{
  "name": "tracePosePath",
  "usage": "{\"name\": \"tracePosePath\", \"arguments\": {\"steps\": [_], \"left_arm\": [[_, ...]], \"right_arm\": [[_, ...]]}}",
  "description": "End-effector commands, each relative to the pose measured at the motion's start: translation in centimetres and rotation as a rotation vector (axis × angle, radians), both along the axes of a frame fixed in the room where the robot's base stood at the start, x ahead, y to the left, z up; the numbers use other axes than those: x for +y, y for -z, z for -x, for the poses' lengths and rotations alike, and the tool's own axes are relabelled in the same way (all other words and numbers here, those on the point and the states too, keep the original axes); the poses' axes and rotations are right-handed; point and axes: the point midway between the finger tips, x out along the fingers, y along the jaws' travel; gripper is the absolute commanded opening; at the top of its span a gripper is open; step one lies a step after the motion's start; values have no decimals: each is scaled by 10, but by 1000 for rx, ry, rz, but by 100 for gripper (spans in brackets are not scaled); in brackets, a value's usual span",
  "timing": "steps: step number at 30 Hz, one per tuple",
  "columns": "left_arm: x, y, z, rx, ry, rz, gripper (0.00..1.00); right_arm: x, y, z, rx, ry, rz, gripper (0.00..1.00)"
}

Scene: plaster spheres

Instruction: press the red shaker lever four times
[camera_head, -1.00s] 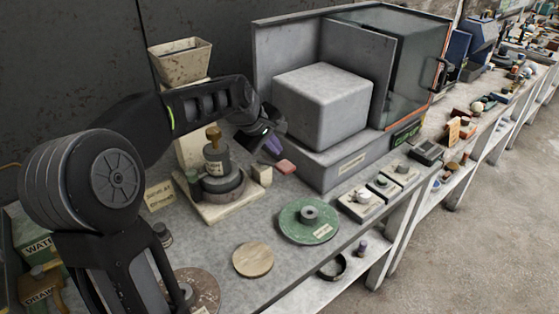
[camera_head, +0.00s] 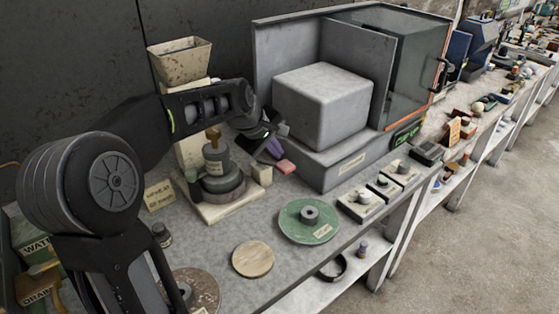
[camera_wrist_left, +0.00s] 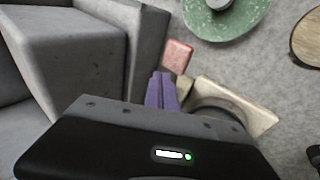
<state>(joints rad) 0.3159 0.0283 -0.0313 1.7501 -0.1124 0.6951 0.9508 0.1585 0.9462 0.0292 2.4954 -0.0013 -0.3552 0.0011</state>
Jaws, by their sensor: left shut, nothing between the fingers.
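The red shaker lever shows as a pinkish-red pad (camera_head: 286,167) at the right end of the cream-based shaker (camera_head: 225,213). It is also plain in the left wrist view (camera_wrist_left: 177,56). My left gripper (camera_head: 273,149) is shut and empty, with its purple fingers together and pointing down. The fingertips are just behind and to the left of the red pad in the head view. In the wrist view the purple fingers (camera_wrist_left: 162,90) end just short of the pad. I cannot tell whether they touch it. My right gripper is not in view.
A grey block (camera_head: 322,103) on a cabinet stands close right of the gripper. A dark weight with a brass knob (camera_head: 214,150) sits on the shaker. A green disc (camera_head: 294,228) and a wooden disc (camera_head: 253,259) lie in front. Small switch boxes (camera_head: 360,206) line the front edge.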

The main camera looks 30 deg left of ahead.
Motion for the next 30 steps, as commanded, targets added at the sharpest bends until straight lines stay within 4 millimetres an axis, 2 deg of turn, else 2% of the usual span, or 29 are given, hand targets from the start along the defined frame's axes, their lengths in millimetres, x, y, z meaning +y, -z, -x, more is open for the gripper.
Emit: {"name": "tracePosePath", "arguments": {"steps": [30], "left_arm": [[-5,12,2,1,2,1,0]], "right_arm": [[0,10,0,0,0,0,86]]}}
